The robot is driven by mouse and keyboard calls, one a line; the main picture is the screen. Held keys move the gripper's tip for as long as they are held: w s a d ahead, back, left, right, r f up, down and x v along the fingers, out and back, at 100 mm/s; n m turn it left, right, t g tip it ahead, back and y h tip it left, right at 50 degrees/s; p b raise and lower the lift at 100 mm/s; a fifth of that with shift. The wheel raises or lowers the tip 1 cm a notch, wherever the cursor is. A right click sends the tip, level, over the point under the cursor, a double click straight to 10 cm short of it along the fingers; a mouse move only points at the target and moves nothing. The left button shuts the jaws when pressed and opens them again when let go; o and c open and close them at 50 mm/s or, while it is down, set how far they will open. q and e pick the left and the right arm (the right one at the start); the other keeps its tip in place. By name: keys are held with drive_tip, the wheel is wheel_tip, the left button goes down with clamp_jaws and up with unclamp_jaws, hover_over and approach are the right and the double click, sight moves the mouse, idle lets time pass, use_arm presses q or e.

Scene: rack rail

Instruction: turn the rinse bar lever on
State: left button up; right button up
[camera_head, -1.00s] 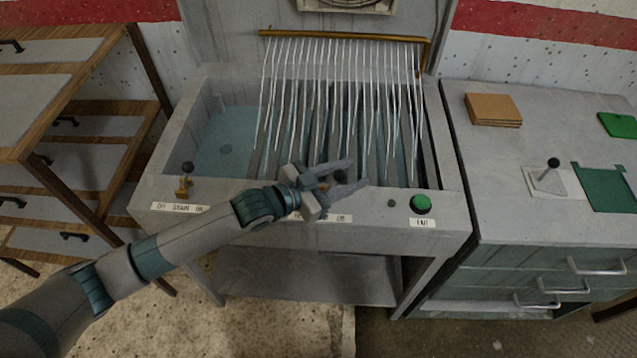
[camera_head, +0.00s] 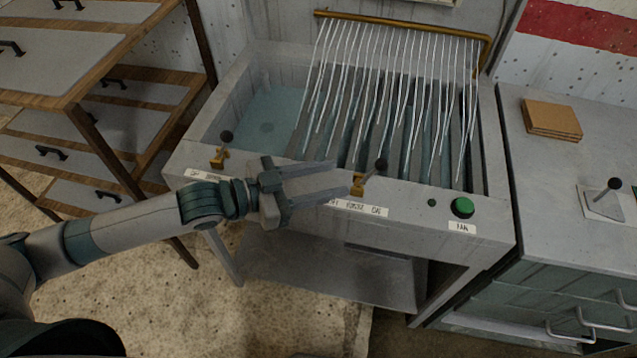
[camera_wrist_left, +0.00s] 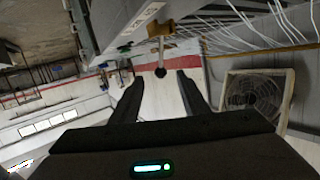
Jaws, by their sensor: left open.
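The rinse bar lever has a brass base (camera_head: 358,184) and a black knob (camera_head: 379,165), on the sink's front ledge above a label ending in "ON". It leans right, toward the label's ON end. My left gripper (camera_head: 342,178) is open and empty just left of the lever, its fingers pointing at it. In the left wrist view the knob (camera_wrist_left: 160,72) shows beyond and between the open fingertips, apart from them. The brass rinse bar (camera_head: 400,35) at the back pours many thin water streams into the sink. My right gripper is not in view.
Another brass lever with a black knob (camera_head: 226,137) stands on the ledge to the left. A green button (camera_head: 462,207) is to the right. A counter (camera_head: 550,190) with brown tiles (camera_head: 551,119) stands at right, wooden drawers (camera_head: 60,60) at left.

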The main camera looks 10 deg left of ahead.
use_arm(q)
drive_tip(key=shift+v, duration=0.9)
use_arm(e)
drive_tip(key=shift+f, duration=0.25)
use_arm(q)
drive_tip(key=shift+s+a, duration=0.1)
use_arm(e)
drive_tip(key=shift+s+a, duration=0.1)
